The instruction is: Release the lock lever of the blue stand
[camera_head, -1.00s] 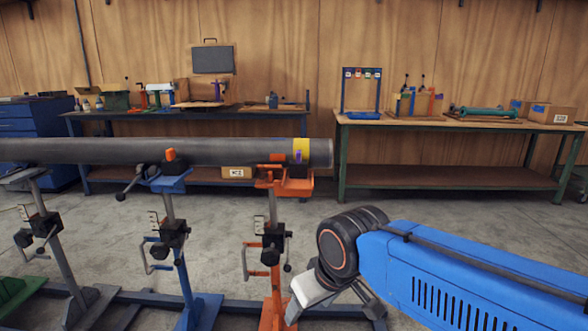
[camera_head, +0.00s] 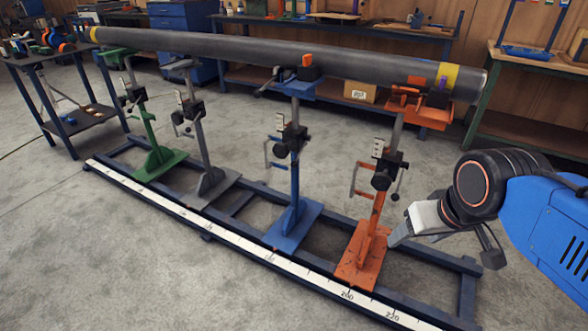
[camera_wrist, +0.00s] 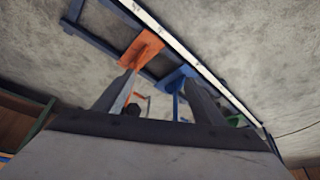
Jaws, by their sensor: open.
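The blue stand (camera_head: 294,185) is upright on a floor rail, with a black clamp block (camera_head: 291,138) partway up its post and a crank handle on the block's left. Which small part is its lock lever is too small to tell. My gripper (camera_head: 396,238) is at the right, near the foot of the orange stand (camera_head: 366,235) and apart from the blue stand. In the wrist view my gripper (camera_wrist: 160,95) has its two fingers spread with nothing held between them. The blue stand (camera_wrist: 178,80) and orange stand (camera_wrist: 143,50) show beyond the fingers.
A long grey pipe (camera_head: 220,50) lies across the stands. A grey stand (camera_head: 202,150) and green stand (camera_head: 150,140) are further left. A white scale (camera_head: 215,225) runs along the rail's front. The floor in front is clear. Workbenches stand behind.

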